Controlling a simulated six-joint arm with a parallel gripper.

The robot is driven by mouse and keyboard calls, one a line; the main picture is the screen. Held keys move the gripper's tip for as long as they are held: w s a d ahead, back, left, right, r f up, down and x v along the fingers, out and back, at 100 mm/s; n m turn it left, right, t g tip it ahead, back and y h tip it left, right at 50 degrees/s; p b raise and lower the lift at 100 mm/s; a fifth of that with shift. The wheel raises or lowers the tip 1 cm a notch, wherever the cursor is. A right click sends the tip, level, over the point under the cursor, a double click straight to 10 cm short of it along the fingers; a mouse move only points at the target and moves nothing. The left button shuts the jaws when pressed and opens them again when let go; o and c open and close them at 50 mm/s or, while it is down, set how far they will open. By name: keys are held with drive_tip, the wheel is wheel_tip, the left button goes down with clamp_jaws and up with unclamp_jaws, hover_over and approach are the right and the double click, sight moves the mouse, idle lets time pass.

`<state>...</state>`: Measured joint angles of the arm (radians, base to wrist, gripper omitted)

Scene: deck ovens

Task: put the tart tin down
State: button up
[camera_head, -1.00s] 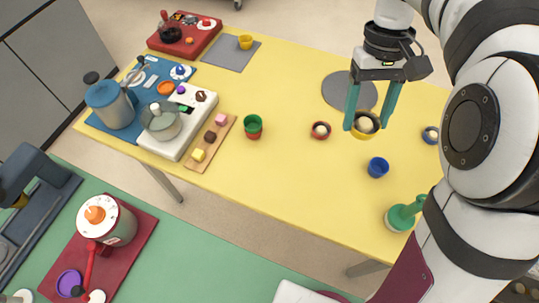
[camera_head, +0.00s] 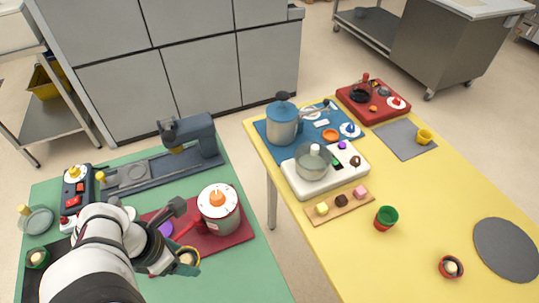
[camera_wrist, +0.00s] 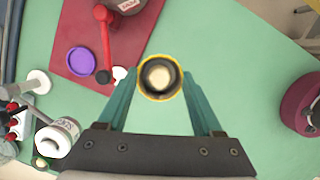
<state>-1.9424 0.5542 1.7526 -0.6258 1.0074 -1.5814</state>
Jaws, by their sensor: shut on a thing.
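The tart tin is a small yellow-rimmed round tin (camera_wrist: 144,91) with a dark inside and a pale round filling. In the wrist view it sits between the teal fingertips of my gripper (camera_wrist: 160,80), which is shut on it. In the head view the tin (camera_head: 194,262) shows beside my gripper (camera_head: 176,262), partly hidden by my arm, over the green table near the red mat's near edge. I cannot tell whether its base touches the table.
The green table (camera_head: 235,270) has clear room right of the tin. A red mat (camera_head: 235,238) carries a red-handled pot (camera_head: 222,213) and a purple disc (camera_wrist: 82,61). A pink round object (camera_wrist: 300,103) stands right in the wrist view. The yellow table (camera_head: 350,265) holds a red tin (camera_head: 450,270).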

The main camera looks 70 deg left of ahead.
drive_tip(key=s+d+f+n, duration=0.1)
drive_tip(key=s+d+n, duration=0.1)
drive_tip(key=s, duration=0.4)
drive_tip(key=s+d+f+n+g+y, duration=0.1)
drive_tip(key=s+d+n, duration=0.1)
drive_tip(key=s+n, duration=0.2)
drive_tip(key=s, duration=0.2)
drive_tip(key=shift+s+d+f+n, duration=0.3)
drive_tip(key=shift+s+d+f, duration=0.05)
drive_tip(key=shift+s, duration=0.05)
drive_tip(key=f, duration=0.8)
drive_tip(key=shift+s+d, duration=0.15)
drive_tip(key=shift+s, duration=0.15)
drive_tip(key=shift+f, duration=0.15)
drive_tip(key=o, duration=1.4)
drive_tip(key=shift+c, duration=0.2)
drive_tip(key=shift+o, duration=0.2)
drive_tip(key=v, duration=1.2)
drive_tip(key=shift+d, duration=0.15)
